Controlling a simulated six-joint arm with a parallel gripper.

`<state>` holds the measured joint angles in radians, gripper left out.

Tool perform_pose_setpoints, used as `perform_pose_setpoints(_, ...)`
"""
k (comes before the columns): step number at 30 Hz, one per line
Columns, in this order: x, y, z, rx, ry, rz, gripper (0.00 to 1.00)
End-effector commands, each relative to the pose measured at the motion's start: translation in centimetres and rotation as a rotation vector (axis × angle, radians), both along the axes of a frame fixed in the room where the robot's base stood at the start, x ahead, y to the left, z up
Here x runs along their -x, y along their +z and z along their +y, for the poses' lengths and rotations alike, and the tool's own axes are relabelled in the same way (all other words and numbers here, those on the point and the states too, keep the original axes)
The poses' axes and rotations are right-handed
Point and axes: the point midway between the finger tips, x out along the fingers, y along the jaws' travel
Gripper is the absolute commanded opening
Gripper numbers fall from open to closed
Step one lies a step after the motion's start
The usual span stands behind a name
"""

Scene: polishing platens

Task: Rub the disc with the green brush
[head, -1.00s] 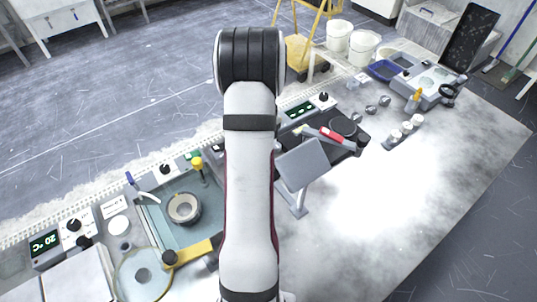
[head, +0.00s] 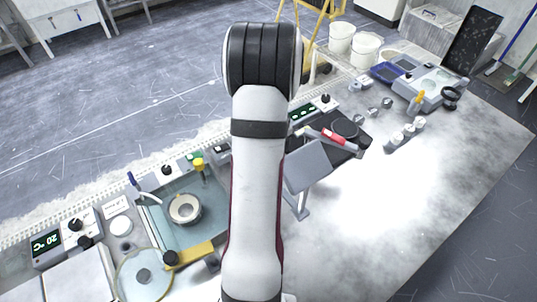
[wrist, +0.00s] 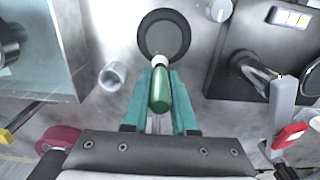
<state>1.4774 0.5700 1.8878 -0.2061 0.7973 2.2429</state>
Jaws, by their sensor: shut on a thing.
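A dark round disc (wrist: 164,24) with a grey-brown centre lies on the worktop at the top middle of the wrist view. My gripper (wrist: 160,78) has teal fingers, shut on the green brush (wrist: 160,92). I cannot tell whether the bristles touch the disc. In the head view my arm hides the gripper, the brush and this disc.
A blue-green basin (wrist: 35,60) stands left of the disc, with a small clear cup (wrist: 112,75) between. A black plate (wrist: 232,62) with a post lies right. In the head view, a grey tilted panel (head: 306,168) stands beside my arm; the worktop's right part (head: 400,220) is clear.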

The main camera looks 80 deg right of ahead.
Motion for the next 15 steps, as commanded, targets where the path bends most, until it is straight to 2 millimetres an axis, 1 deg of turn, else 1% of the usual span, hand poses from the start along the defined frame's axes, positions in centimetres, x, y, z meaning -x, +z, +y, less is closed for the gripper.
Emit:
perform_pose_setpoints(3,-0.1,2.1,-0.1,0.006,0.002,0.0,0.0)
perform_pose_setpoints(15,-0.1,5.6,-0.1,0.004,0.002,0.0,0.0)
